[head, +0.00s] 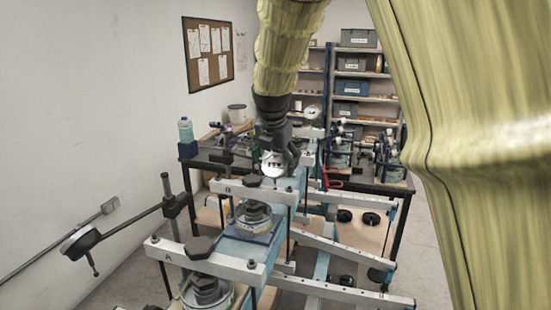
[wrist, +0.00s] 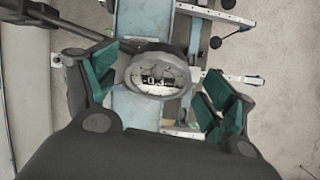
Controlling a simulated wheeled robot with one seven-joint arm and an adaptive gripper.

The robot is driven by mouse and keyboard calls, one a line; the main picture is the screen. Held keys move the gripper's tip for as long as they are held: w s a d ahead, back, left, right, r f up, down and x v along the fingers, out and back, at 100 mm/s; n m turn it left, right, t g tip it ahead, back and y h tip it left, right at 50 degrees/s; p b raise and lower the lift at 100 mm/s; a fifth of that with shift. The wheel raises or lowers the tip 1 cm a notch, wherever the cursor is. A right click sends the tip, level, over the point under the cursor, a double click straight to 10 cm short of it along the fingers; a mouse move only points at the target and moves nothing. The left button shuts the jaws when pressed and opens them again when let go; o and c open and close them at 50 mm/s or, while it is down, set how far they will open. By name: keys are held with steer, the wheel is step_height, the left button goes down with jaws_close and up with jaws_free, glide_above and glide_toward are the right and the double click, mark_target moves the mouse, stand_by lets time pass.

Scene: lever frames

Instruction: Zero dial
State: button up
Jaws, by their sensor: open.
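A round dial gauge (wrist: 157,77) with a grey rim and white face sits between my fingers in the wrist view. Its face bears dark markings, but I cannot read them or the needle surely. In the head view a white dial face (head: 273,164) shows just below my gripper (head: 284,152), above the lever frame marked B. My gripper is open in the wrist view (wrist: 160,84), with green pads left and right of the dial and a gap on each side.
White crossbars (head: 205,262) marked A and B (head: 255,191) span blue lever frames with bolts and round weights. A dark bench (head: 365,181) with devices stands behind. A bottle (head: 186,130) stands on its left end. Bare floor (head: 429,262) lies at right.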

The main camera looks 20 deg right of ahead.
steer(key=shift+d+f, duration=0.1)
steer(key=shift+f, duration=0.3)
steer(key=shift+w+f, duration=0.25)
steer(key=shift+w, duration=0.1)
steer(key=shift+s+r, duration=0.1)
steer(key=shift+c, duration=0.2)
steer(key=shift+s, duration=0.1)
steer(key=c, duration=1)
steer(key=shift+m+t+b, duration=0.3)
steer(key=shift+m+b, duration=0.2)
steer(key=shift+m, duration=0.1)
steer(key=o, duration=1)
steer(key=shift+o, duration=0.2)
